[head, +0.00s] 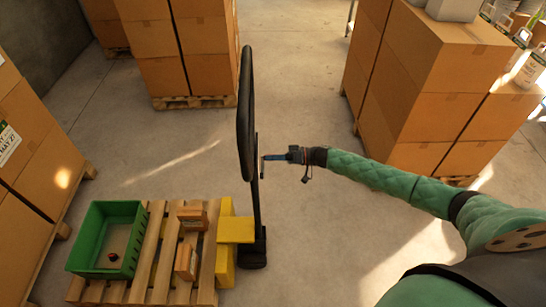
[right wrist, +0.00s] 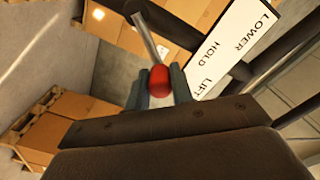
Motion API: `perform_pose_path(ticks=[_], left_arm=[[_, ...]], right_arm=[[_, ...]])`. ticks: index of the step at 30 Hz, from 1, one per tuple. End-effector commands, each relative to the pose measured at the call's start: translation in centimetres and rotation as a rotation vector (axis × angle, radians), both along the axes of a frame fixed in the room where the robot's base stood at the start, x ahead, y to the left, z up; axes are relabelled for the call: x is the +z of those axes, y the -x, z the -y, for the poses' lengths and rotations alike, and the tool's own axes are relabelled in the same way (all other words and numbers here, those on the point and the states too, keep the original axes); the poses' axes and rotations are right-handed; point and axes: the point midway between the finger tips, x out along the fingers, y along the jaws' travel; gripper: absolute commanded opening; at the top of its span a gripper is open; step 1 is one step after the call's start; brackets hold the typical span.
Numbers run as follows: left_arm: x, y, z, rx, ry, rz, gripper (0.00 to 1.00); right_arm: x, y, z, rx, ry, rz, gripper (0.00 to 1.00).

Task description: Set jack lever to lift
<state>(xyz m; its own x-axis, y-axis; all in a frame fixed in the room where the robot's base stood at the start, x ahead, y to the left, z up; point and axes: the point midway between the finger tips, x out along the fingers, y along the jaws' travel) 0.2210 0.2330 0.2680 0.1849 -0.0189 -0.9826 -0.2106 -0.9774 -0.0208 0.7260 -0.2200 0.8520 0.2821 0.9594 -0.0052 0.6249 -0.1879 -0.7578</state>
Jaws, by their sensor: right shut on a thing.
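The pallet jack's tall black handle (head: 246,120) stands upright behind its yellow body (head: 236,230) in the head view. My right gripper (head: 268,158) reaches the handle's right side from the right. In the right wrist view, the red knob of the jack lever (right wrist: 159,82) sits between the two fingers of my right gripper (right wrist: 158,88), which is shut on it. The lever's grey rod (right wrist: 150,38) runs up and left from the knob. A white label (right wrist: 233,42) beside it reads LOWER, HOLD, LIFT. I cannot tell which setting the lever is at. My left gripper is out of view.
A wooden pallet (head: 152,245) left of the handle carries a green crate (head: 88,226) and small cartons (head: 187,260). Stacked boxes stand at the back (head: 190,50), left (head: 25,150) and right (head: 420,70). The floor around the handle's far side is clear.

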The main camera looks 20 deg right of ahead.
Motion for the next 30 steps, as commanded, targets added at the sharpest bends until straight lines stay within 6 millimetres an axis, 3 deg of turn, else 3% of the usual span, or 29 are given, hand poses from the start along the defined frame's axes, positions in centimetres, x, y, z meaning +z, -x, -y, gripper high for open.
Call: perform_pose_path(ticks=[14, 15, 17, 30], left_arm=[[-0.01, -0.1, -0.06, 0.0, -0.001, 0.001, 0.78], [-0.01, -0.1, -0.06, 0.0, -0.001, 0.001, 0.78], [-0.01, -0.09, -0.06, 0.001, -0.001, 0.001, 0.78], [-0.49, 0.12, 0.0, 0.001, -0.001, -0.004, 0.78]], right_arm=[[-0.01, -0.19, 0.14, -0.004, -0.002, -0.012, 0.0], [-0.01, -0.19, 0.14, -0.003, -0.003, -0.012, 0.31], [-0.01, -0.18, 0.13, -0.003, -0.003, -0.012, 0.43], [-0.3, 0.12, 0.98, -0.002, -0.001, -0.011, 0.45]])
